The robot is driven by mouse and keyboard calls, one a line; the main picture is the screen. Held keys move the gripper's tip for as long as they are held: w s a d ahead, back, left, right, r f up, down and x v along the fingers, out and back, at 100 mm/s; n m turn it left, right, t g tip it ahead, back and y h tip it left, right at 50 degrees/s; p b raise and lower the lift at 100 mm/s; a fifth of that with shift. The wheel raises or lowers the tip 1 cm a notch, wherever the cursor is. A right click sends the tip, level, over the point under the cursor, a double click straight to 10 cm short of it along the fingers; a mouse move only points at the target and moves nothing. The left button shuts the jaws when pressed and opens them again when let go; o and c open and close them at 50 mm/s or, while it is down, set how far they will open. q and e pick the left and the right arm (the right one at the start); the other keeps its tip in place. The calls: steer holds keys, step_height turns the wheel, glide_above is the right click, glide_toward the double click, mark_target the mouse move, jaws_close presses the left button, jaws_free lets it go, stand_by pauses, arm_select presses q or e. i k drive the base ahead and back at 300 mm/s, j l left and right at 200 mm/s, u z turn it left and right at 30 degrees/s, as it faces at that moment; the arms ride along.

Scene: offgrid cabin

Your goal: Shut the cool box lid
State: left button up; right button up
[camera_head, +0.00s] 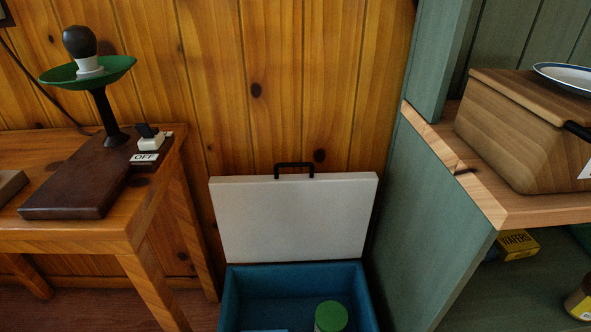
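The cool box (233,297) stands low at the bottom centre, a blue open-topped box cut off by the lower picture edge. Its lid (293,218) is open, raised upright at the back of the box near the plank wall. The lid's inner side is pale, and a black handle (294,165) sticks up from its top edge. Inside the box stands a container with a green top (331,316). Part of another pale blue item shows at the bottom edge. Neither of my grippers is in view.
A wooden table (75,235) stands left, holding a dark board (78,190) with a green dish stand (88,70). On the right, a green cabinet (425,215) stands close to the box, its shelf holding a wooden box (520,130). A yellow wafers pack (517,244) lies below.

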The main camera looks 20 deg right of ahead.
mark_target(283, 218)
steer(key=j, duration=0.8)
steer(key=i+j, duration=0.2)
steer(key=j, duration=0.15)
steer(key=i+j+u, duration=0.1)
steer(key=j, duration=0.25)
steer(key=i, duration=0.1)
